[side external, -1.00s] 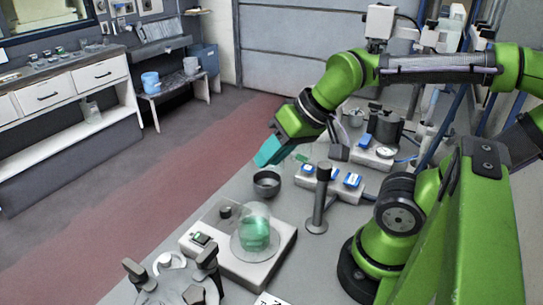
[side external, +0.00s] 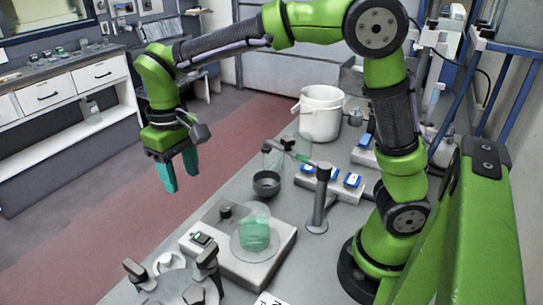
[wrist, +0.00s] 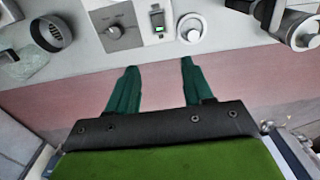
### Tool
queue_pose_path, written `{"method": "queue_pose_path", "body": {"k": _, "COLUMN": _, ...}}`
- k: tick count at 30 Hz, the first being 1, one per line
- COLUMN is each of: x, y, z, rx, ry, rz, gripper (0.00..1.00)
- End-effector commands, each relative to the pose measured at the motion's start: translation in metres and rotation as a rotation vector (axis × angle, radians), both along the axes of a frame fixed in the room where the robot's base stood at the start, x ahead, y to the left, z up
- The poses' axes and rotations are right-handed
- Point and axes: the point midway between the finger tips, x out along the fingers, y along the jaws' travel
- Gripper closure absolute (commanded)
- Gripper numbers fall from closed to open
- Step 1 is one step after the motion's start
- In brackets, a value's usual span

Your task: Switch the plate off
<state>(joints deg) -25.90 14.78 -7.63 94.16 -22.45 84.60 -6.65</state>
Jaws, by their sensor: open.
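My gripper (side external: 170,188) is open and empty, fingers pointing down, left of the bench edge and higher than the plate. In the wrist view, the fingers (wrist: 158,65) are apart, below the switch and not touching it.
A clamp-like grey fixture (side external: 175,280) stands close to the plate at the lower left. Red floor (side external: 120,225) beside the bench is clear.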

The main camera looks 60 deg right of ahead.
Motion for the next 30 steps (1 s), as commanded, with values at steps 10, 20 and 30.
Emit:
{"method": "queue_pose_path", "body": {"k": 10, "x": -0.001, "y": -0.001, "z": -0.073, "rx": -0.002, "ry": 0.004, "rz": 0.000, "gripper": 0.49}}
{"method": "queue_pose_path", "body": {"k": 20, "x": -0.001, "y": -0.001, "z": -0.137, "rx": -0.001, "ry": 0.002, "rz": -0.001, "gripper": 0.49}}
{"method": "queue_pose_path", "body": {"k": 30, "x": -0.001, "y": 0.000, "z": -0.157, "rx": 0.001, "ry": -0.001, "rz": -0.002, "gripper": 0.49}}
